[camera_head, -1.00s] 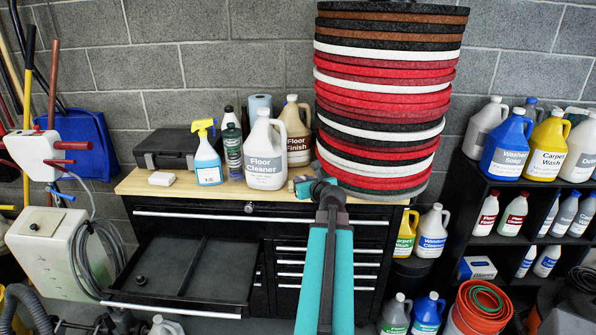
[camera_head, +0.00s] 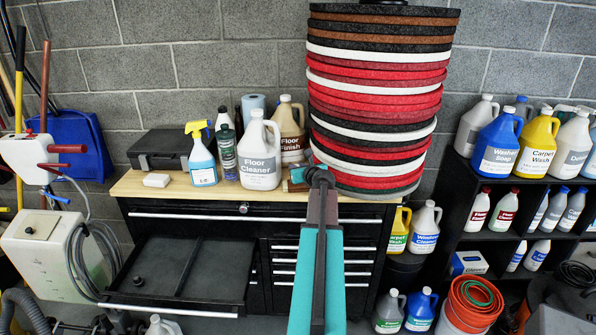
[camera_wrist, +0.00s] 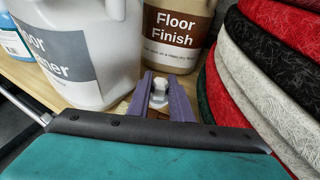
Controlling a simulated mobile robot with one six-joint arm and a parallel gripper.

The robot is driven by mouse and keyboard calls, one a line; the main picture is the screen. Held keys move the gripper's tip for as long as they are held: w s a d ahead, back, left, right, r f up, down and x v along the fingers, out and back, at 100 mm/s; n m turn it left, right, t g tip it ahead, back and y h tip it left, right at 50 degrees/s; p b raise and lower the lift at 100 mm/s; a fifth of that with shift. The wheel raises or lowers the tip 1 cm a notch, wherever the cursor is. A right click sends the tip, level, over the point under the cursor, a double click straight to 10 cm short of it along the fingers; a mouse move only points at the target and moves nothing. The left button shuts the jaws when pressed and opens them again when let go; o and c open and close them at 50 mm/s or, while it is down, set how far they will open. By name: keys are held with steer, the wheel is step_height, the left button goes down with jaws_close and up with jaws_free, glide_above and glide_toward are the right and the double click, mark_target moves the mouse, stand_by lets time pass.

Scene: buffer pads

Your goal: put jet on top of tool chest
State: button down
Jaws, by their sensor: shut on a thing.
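The tool chest (camera_head: 190,204) is black with a pale wooden top (camera_head: 130,187) and stands against the wall. Its wide left drawer (camera_head: 160,262) is open. In the wrist view, my gripper (camera_wrist: 160,84) has purple fingers closed on a small pale grey piece, seemingly the jet (camera_wrist: 158,95). Only part of it shows between the fingers. The gripper is over the wooden top, between the Floor Cleaner jug (camera_wrist: 90,50) and the stacked pads. I cannot tell whether the jet touches the top. In the head view, my arm hides the fingers and the jet.
The front left of the top is clear.

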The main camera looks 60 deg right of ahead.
steer(key=shift+w+d+f, duration=0.1)
steer(key=shift+w+d, duration=0.5)
steer(key=shift+d, duration=0.3)
steer(key=shift+w+d+p, duration=0.3)
steer(key=shift+d, duration=0.1)
steer(key=shift+f+p, duration=0.4)
steer(key=shift+f, duration=1.4)
steer(key=shift+f, duration=0.15)
steer(key=c, duration=1.6)
jaws_free()
steer(key=shift+a+r, duration=0.1)
steer(key=shift+r, duration=0.1)
